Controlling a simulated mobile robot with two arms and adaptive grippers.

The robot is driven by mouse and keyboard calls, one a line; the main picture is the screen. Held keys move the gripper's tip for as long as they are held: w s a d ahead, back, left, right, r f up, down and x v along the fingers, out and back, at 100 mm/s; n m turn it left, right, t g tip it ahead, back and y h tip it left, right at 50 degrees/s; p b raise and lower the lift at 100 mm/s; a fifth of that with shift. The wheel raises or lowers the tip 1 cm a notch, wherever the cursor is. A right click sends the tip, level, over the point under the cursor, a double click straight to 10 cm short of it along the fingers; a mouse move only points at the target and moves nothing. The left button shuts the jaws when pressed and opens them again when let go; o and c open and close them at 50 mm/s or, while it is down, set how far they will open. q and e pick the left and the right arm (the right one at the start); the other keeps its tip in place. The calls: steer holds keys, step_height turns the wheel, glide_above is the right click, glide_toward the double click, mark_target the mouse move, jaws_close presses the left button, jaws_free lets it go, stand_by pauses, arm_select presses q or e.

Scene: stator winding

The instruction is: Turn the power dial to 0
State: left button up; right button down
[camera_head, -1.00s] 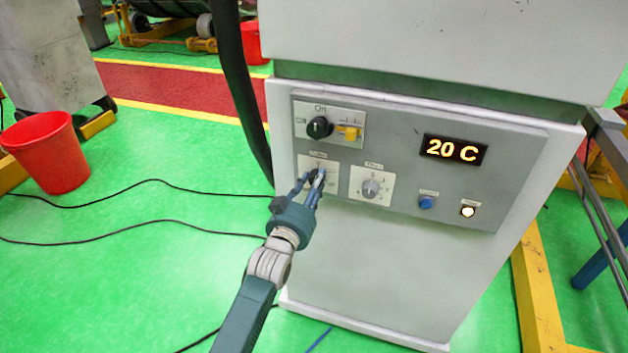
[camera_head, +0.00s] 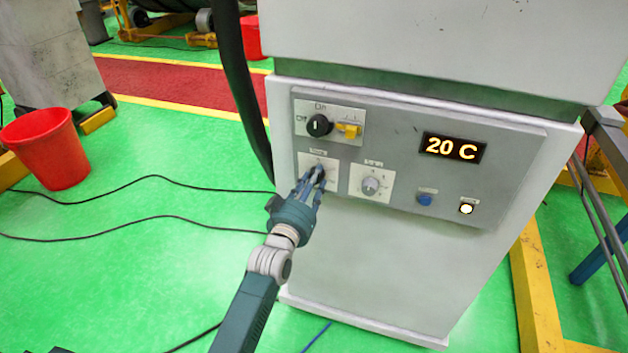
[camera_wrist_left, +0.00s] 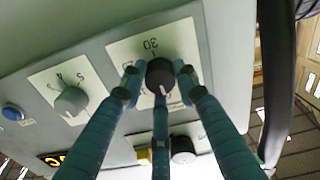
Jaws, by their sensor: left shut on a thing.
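The grey control panel (camera_head: 480,145) on the white cabinet has two lower dials, and their labels are too blurred to read in the head view. My left gripper (camera_head: 314,180) is shut on the lower left dial, whose dark round knob (camera_wrist_left: 160,72) shows between three fingers in the left wrist view. A plate around it bears a "30". A white mark shows on the knob. The lower right dial (camera_head: 370,186) is grey and untouched. It also shows in the left wrist view (camera_wrist_left: 70,101), with "4" and "5" beside it. My right gripper is out of view.
Above are a black On/Off knob (camera_head: 319,125) and a yellow switch (camera_head: 349,130). The display (camera_head: 453,148) reads 20 C. A blue button (camera_head: 425,199) and a lit white button (camera_head: 466,208) sit at right. A thick black hose (camera_head: 235,90) hangs left of the cabinet.

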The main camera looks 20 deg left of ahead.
arm_select(q)
steer(key=o, duration=1.2)
steer(key=shift+f, duration=0.35)
steer(key=shift+c, duration=0.2)
steer(key=shift+r, duration=0.1)
steer(key=s, duration=1.2)
steer(key=shift+a, duration=0.2)
